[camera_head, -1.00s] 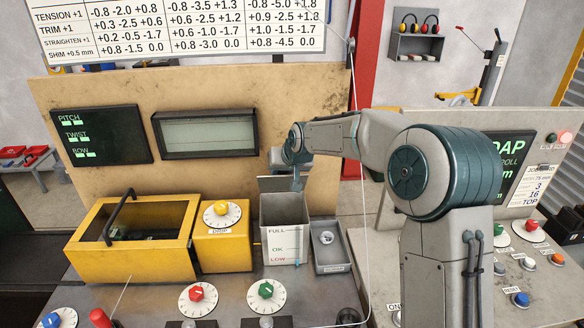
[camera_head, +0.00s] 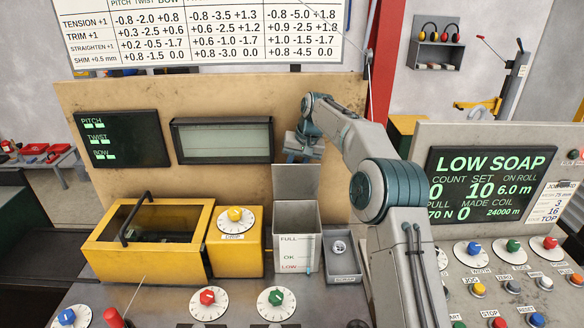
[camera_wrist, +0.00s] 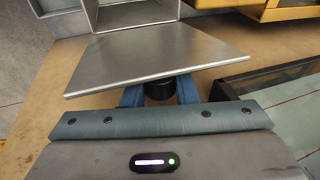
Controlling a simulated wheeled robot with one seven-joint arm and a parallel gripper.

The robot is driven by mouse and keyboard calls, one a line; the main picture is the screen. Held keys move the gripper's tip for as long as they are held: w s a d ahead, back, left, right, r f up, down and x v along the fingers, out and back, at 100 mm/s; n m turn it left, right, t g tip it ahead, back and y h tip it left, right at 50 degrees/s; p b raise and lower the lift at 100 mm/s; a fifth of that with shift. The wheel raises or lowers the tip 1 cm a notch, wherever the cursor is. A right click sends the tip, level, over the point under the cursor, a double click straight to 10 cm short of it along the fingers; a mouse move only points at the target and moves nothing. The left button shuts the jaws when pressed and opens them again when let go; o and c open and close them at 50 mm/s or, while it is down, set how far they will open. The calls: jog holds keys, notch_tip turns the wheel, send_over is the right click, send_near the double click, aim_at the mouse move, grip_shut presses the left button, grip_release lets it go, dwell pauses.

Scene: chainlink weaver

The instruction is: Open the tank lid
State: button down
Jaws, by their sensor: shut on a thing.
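The soap tank (camera_head: 297,262) is a grey open-topped box with FULL, OK and LOW marks, in the middle of the bench. Its flat grey lid (camera_head: 296,184) stands up at the tank's back edge, and the opening is uncovered. My gripper (camera_head: 305,156) is behind and above the lid. In the wrist view the lid (camera_wrist: 160,52) lies across the picture before the tank's rim (camera_wrist: 140,24). There my blue fingers (camera_wrist: 160,92) close around a dark knob (camera_wrist: 158,89) on the lid's far side, partly hidden by the lid.
A yellow box with a window (camera_head: 150,262) and a yellow dial unit (camera_head: 234,258) stand left of the tank. A small grey tray (camera_head: 343,268) sits to its right. A backboard (camera_head: 95,185) rises behind. The display (camera_head: 490,185) at right reads LOW SOAP.

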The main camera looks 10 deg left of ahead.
aim_at(306, 183)
jog(key=shift+w, duration=0.1)
dwell(0.5)
jog(key=c, duration=1.1)
grip_release()
jog(key=shift+a+f, duration=0.1)
jog(key=shift+c, duration=0.2)
jog(key=v, duration=1.3)
jog(key=shift+r, duration=0.4)
jog(key=shift+w, duration=0.15)
